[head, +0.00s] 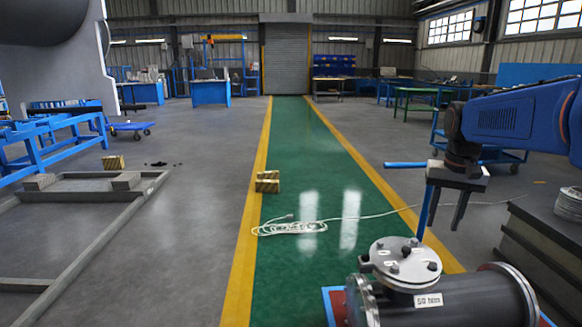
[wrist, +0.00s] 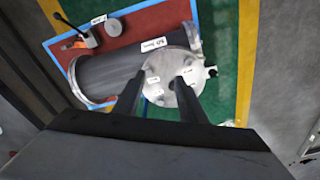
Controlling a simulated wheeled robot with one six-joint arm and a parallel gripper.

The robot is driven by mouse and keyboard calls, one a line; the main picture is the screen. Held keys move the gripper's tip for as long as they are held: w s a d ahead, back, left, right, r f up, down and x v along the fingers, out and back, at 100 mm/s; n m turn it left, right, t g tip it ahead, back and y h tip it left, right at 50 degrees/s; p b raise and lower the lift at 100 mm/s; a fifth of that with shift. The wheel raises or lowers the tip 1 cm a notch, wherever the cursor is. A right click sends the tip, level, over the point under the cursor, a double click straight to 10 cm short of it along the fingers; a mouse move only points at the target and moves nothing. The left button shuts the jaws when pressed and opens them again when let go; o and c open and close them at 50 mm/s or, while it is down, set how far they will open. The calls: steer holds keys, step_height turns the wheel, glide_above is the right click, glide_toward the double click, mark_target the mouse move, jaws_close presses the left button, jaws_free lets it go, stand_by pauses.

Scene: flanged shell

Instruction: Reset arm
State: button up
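The flanged shell (head: 455,298) is a dark grey horizontal cylinder with a white label, at the bottom right of the head view. A round light-metal flange cover (head: 402,262) with bolts sits on its top. My gripper (head: 444,228) hangs above and behind the shell, fingers pointing down, apart from it. In the wrist view my gripper (wrist: 157,84) shows two dark fingers spread apart with nothing between them. The shell (wrist: 112,75) and the bolted cover (wrist: 166,72) lie beneath the fingers.
The shell rests on a red mat (wrist: 150,22) with a blue border. A black-handled tool (wrist: 82,37) and a grey disc (wrist: 115,28) lie on it. A pale cable coil (head: 290,228) lies on the green lane. A grey stack (head: 545,240) stands right.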

steer(key=s+a+f+n+t, duration=0.1)
steer(key=s+a+f, duration=0.2)
steer(key=s, duration=0.5)
steer(key=s+a+f+n+t, duration=0.1)
steer(key=s+a+f, duration=0.3)
steer(key=s, duration=0.4)
steer(key=s+a+f+n+t, duration=0.1)
steer(key=s+a+f+n, duration=0.1)
steer(key=s, duration=0.6)
steer(key=shift+a+f+n+t, duration=0.3)
steer(key=shift+a+f+t, duration=0.1)
steer(key=shift+a+f, duration=0.55)
steer(key=shift+s+r, duration=0.1)
steer(key=shift+r, duration=0.05)
